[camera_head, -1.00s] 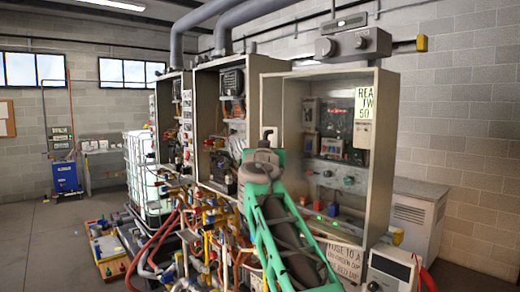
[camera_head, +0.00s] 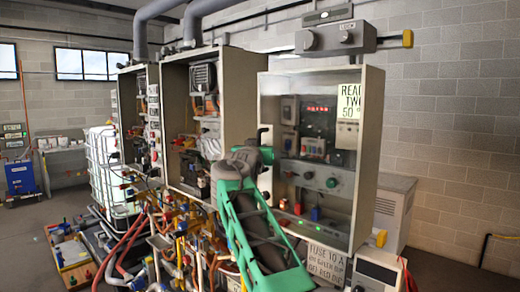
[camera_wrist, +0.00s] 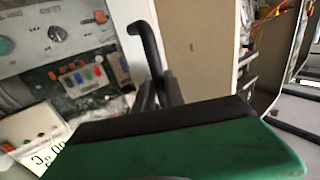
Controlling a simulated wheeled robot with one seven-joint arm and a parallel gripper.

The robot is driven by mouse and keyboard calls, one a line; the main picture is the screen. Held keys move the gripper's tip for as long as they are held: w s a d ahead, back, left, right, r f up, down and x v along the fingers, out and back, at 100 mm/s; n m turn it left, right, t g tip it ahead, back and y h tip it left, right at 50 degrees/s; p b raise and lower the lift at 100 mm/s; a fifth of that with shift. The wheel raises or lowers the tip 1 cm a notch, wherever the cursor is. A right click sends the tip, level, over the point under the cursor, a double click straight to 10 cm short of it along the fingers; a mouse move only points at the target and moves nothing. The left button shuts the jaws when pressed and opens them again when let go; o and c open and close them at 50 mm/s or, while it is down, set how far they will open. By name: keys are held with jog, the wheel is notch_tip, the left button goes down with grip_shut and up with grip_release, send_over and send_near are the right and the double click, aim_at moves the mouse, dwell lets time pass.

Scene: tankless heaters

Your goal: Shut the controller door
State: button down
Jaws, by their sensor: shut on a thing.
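The controller cabinet (camera_head: 367,160) stands open at right, its panel of knobs and colored buttons showing; the panel also fills the left of the wrist view (camera_wrist: 60,50). A beige upright panel (camera_head: 240,95) stands at the cabinet's left; I cannot tell whether it is the open door or a side wall. A beige surface also shows in the wrist view (camera_wrist: 195,45). My gripper (camera_head: 262,140) is at the cabinet's left front edge, shut on a black bent handle (camera_wrist: 148,45). My arm hides the lower part of this edge, and where the handle joins the door is unclear.
Two more open cabinets stand to the left, one with a dark finned unit (camera_head: 203,78). Pipes and valves (camera_head: 180,225) crowd the space below them. A white box (camera_head: 376,270) is at lower right. A grey cabinet (camera_head: 395,205) stands behind at right.

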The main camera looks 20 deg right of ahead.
jog(key=shift+r, duration=0.2)
jog(key=c, duration=1.5)
grip_release()
jog(key=shift+d+f, duration=0.1)
jog(key=shift+f, duration=0.05)
jog(key=shift+o, duration=0.5)
jog(key=shift+w+f, duration=0.1)
jog(key=shift+f, duration=0.1)
jog(key=b+v, duration=0.3)
jog(key=v, duration=0.5)
jog(key=shift+r+b, duration=0.3)
jog(key=shift+b, duration=0.1)
jog(key=shift+w, duration=0.1)
